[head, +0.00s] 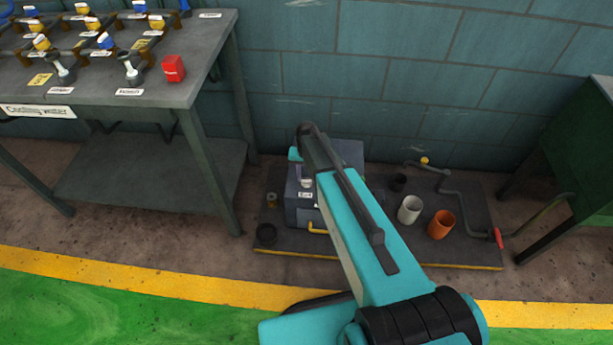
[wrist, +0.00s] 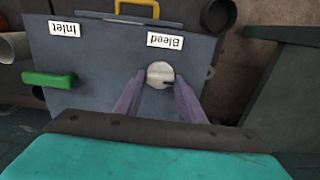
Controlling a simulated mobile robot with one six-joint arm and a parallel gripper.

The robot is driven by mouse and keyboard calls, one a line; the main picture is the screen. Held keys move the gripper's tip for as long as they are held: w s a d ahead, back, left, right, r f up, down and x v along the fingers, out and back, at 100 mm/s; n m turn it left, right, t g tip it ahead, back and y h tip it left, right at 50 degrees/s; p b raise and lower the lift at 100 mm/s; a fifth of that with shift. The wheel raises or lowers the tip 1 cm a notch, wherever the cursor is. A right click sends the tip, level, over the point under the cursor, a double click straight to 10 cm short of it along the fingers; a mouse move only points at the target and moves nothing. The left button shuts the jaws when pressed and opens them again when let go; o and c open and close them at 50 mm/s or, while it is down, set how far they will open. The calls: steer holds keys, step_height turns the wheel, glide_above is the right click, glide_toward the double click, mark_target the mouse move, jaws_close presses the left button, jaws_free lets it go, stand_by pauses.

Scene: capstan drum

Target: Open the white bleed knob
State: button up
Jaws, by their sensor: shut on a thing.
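The white bleed knob (wrist: 160,72) is a round pale disc on the face of a grey-blue box (wrist: 105,70), beside the "Bleed" label (wrist: 165,40). A small dark mark shows near the knob's lower right edge. My gripper (wrist: 160,84) is shut on the knob, with one purple-grey finger on each side of it. In the head view my arm reaches over the box (head: 350,151) and hides part of it. The knob's turn angle is hard to tell.
A green handle (wrist: 48,80) sits left of the knob, near the "Inlet" label (wrist: 62,29). A yellow handle (wrist: 137,9) is on the box. White (head: 409,210) and orange (head: 441,225) cups stand on the dark base (head: 475,200). A workbench (head: 190,75) stands at left.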

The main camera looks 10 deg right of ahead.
mark_target(307, 179)
stand_by(0.3)
steer(key=o, duration=1)
steer(key=shift+o, duration=0.2)
steer(key=shift+r, duration=0.1)
step_height(307, 179, up, 14)
steer(key=p, duration=0.1)
stand_by(0.4)
